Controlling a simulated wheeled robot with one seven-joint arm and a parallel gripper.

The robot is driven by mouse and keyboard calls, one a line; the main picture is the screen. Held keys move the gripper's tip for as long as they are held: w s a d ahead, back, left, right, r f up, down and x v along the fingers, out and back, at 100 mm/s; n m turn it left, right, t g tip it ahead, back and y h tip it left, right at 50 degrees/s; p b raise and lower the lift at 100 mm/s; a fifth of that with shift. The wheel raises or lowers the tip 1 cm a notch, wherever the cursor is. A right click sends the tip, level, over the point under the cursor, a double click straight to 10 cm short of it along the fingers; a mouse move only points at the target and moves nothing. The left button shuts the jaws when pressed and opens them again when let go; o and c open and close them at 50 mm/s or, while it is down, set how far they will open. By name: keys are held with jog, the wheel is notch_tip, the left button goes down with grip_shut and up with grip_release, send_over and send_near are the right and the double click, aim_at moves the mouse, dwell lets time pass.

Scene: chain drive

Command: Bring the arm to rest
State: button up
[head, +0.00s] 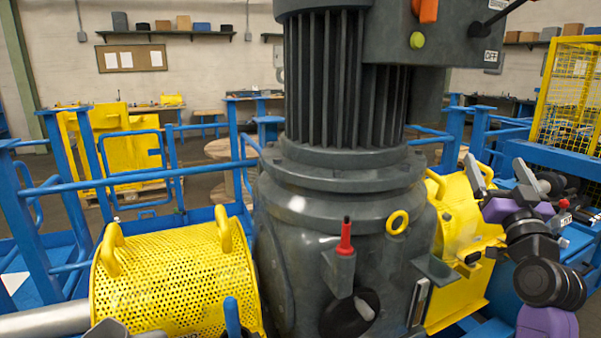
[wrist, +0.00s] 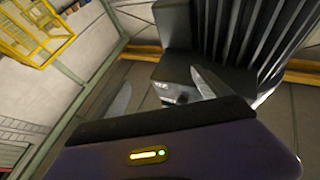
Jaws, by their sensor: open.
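My arm, black and purple, reaches in from the right edge of the head view. My gripper (head: 499,172) is beside the right yellow guard and to the right of the big grey motor unit (head: 335,195). In the wrist view, my gripper (wrist: 160,80) shows two grey fingers spread apart with nothing between them. The dark ribbed motor housing and its box (wrist: 178,75) appear beyond the fingers there. I cannot tell the exact gap between the fingers and the box.
A yellow perforated guard (head: 175,275) stands left of the motor unit, and a yellow guard (head: 457,220) stands right of it, close to my arm. Blue rails (head: 120,185) run around the platform. A yellow mesh cage (head: 575,85) is at the upper right.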

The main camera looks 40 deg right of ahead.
jog(key=s+a+f+n+t+y, duration=0.1)
jog(key=a+f+y, duration=0.2)
jog(key=a+f, duration=0.85)
jog(key=s+a+f+n+y, duration=0.1)
jog(key=a+f+y, duration=0.1)
jog(key=a+f, duration=0.95)
jog(key=s+a+f+n+g+y, duration=0.1)
jog(key=s+a+f+n+y, duration=0.1)
jog(key=s+a, duration=0.4)
jog(key=s+a+f+n+g+y, duration=0.1)
jog(key=s+a+f+n+y, duration=0.2)
jog(key=a, duration=0.7)
jog(key=s+a+f+n+y, duration=0.2)
jog(key=s+a+f+y, duration=0.2)
jog(key=s+a, duration=0.5)
jog(key=y, duration=0.2)
jog(key=shift+f+n+g+y, duration=0.2)
jog(key=shift+n+g+y, duration=0.1)
jog(key=shift+g, duration=0.1)
jog(key=shift+c, duration=0.2)
